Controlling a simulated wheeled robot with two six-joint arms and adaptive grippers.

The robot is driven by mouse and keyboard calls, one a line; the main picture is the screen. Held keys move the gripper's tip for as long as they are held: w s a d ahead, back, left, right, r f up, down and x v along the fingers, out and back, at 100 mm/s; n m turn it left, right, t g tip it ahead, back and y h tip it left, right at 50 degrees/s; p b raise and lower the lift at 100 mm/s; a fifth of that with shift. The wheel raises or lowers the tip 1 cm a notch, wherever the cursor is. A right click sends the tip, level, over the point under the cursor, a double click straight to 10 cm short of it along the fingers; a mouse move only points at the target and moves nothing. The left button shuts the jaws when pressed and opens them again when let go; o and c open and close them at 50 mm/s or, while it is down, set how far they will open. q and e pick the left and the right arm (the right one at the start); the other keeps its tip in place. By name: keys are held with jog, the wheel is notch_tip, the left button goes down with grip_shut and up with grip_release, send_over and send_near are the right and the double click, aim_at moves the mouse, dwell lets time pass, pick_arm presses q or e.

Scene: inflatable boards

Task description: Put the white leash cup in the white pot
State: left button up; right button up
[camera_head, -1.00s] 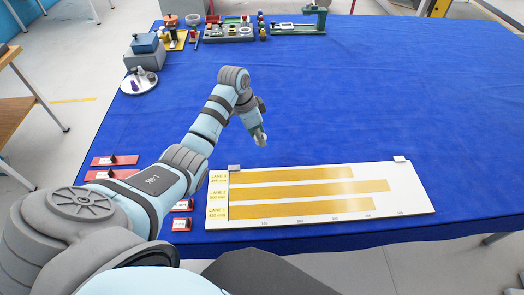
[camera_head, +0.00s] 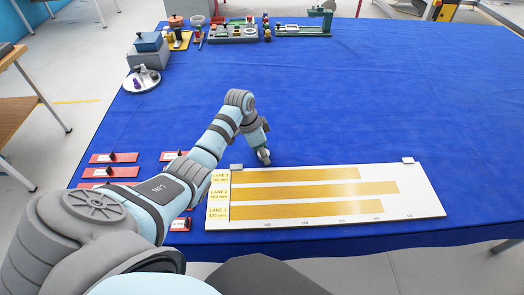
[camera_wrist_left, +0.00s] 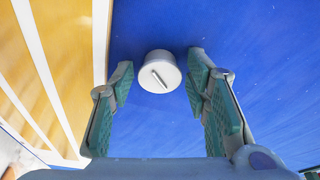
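A small round white cup (camera_wrist_left: 160,70) with a pale bar across its face lies on the blue cloth in the left wrist view; it looks like the leash cup. My left gripper (camera_wrist_left: 161,78) is open, with one green-padded finger on each side of the cup and gaps visible on both sides. In the head view my left gripper (camera_head: 264,157) points down at the cloth by the far edge of the lane board, and the cup cannot be made out there. A white ring-shaped vessel (camera_head: 197,20) at the far left may be the white pot. My right gripper is not in view.
The white lane board (camera_head: 432,203) with yellow strips lies beside the gripper. Red cards (camera_head: 110,172) lie at the left. A round white tray (camera_head: 152,86), a blue-lidded box (camera_head: 148,58) and several small items stand farther back. The middle and right of the cloth are clear.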

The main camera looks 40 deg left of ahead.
pick_arm(q)
jog(key=shift+r, duration=0.1)
jog(key=shift+r, duration=0.35)
jog(key=shift+o, duration=0.5)
jog(key=p+v, duration=0.1)
jog(key=v, duration=1)
jog(key=shift+r, duration=0.25)
jog(key=w+d+r+p, duration=0.2)
jog(key=w+r+p, duration=0.1)
jog(key=w+r, duration=0.15)
jog(key=shift+m+g+y, duration=0.4)
jog(key=shift+m+g, duration=0.3)
jog(key=shift+g, duration=0.1)
jog(key=f+b, duration=0.1)
jog(key=f, duration=0.4)
jog(key=s+f+b, duration=0.1)
jog(key=f+b, duration=0.1)
jog(key=f, duration=0.4)
jog(key=f+b, duration=0.2)
jog(key=f, duration=0.3)
jog(key=shift+s+f, duration=0.2)
jog(key=shift+s, duration=0.2)
jog(key=c, duration=1)
jog(key=shift+a+r, duration=0.1)
jog(key=shift+r, duration=0.1)
